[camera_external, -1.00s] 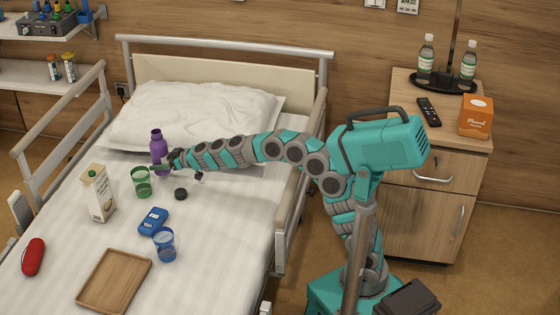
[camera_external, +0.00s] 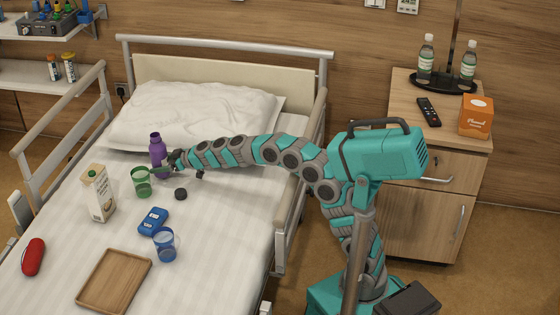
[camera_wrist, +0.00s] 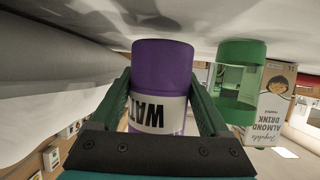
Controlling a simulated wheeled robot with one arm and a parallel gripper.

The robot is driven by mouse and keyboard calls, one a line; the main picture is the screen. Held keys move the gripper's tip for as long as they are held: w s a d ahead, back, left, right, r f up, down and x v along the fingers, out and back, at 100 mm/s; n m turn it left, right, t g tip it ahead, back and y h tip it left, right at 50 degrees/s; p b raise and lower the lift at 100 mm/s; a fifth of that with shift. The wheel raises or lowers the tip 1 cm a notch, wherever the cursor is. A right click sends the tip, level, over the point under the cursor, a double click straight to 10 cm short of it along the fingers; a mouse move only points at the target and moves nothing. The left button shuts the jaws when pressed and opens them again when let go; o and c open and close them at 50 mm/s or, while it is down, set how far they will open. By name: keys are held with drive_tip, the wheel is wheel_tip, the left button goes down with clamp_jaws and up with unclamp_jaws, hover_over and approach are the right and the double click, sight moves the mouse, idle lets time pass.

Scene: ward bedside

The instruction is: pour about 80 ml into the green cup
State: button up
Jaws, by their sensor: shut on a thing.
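My gripper (camera_external: 169,163) is shut on the purple bottle (camera_external: 157,148) above the bed, near the pillow. In the wrist view the bottle (camera_wrist: 162,60) sits between both fingers, with a white label showing part of the word "WATER", upside down. The bottle looks about upright; whether its mouth is open is too small to tell. The green cup (camera_external: 141,182) stands on the bed just left of and in front of the bottle. In the wrist view the green cup (camera_wrist: 237,85) is right of the bottle, apart from it. The cup's contents cannot be made out.
An almond drink carton (camera_external: 99,193) stands left of the cup. The pillow (camera_external: 190,118) is behind.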

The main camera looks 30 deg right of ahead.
drive_tip(key=shift+w+d+r+n+h, duration=0.1)
drive_tip(key=shift+w+d+n+h, duration=0.1)
drive_tip(key=shift+n+h, duration=0.15)
